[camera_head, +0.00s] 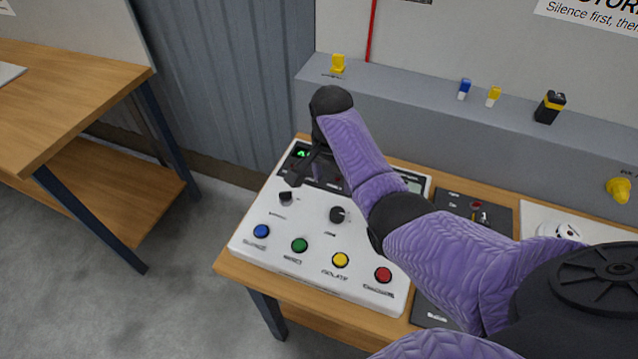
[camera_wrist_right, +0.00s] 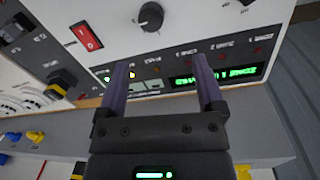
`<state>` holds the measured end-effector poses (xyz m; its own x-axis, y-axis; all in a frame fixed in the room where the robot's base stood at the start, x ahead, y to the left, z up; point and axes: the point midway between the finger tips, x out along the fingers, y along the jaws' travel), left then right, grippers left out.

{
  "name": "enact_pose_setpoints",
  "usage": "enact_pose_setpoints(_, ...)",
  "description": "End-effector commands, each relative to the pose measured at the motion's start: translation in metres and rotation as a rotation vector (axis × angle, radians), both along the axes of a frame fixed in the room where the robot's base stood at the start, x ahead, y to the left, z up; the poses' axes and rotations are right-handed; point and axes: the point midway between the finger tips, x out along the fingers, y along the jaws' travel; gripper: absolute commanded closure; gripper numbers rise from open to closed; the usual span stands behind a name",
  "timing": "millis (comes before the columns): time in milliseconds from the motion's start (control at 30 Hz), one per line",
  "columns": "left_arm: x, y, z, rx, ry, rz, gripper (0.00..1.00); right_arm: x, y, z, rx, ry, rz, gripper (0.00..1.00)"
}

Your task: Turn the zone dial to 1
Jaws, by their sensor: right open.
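The white control panel (camera_head: 317,248) lies on a wooden bench. A larger round black dial (camera_head: 340,214) sits mid-panel; a black dial also shows at the top of the right wrist view (camera_wrist_right: 151,16). A smaller black knob (camera_head: 285,197) sits left of it. Their labels are too small to read, so I cannot tell which is the zone dial. My right gripper (camera_head: 302,170) is over the panel's upper left, open and empty, apart from both knobs. In the right wrist view its fingers (camera_wrist_right: 159,66) point toward the panel's dark strip. My left gripper is out of view.
Blue, green, yellow and red buttons (camera_head: 383,275) line the panel's front. A lit green display (camera_wrist_right: 218,74) and a red rocker switch (camera_wrist_right: 86,37) show in the right wrist view. A grey ledge (camera_head: 410,108) stands behind. My right arm covers the panel's right part.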

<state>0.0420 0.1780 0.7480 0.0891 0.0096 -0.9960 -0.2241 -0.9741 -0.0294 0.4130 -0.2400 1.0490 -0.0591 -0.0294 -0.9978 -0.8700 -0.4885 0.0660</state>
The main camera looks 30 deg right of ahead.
Motion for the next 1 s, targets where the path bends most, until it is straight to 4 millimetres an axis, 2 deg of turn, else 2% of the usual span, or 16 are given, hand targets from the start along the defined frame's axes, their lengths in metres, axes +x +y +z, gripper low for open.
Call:
enact_pose_setpoints(133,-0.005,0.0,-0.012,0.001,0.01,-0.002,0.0,-0.002,-0.001,-0.028,0.002,0.007,-0.005,0.14)
enact_pose_setpoints(300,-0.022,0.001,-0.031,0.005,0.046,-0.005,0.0,-0.005,-0.002,-0.072,0.001,0.006,-0.003,0.14)
enact_pose_setpoints(400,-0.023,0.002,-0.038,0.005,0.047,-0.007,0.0,-0.006,-0.002,-0.089,0.001,0.005,-0.002,0.14)
enact_pose_setpoints(533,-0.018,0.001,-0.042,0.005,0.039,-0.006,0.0,-0.006,-0.003,-0.098,0.0,0.004,-0.001,0.14)
enact_pose_setpoints(767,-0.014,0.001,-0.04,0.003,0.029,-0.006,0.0,-0.006,-0.003,-0.098,0.0,0.001,-0.001,0.14)
enact_pose_setpoints(867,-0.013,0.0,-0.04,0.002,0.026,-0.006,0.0,-0.006,-0.003,-0.097,0.0,0.001,-0.001,0.31)
enact_pose_setpoints(1000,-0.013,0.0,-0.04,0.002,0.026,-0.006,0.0,-0.006,-0.003,-0.097,0.0,0.001,0.0,0.6)
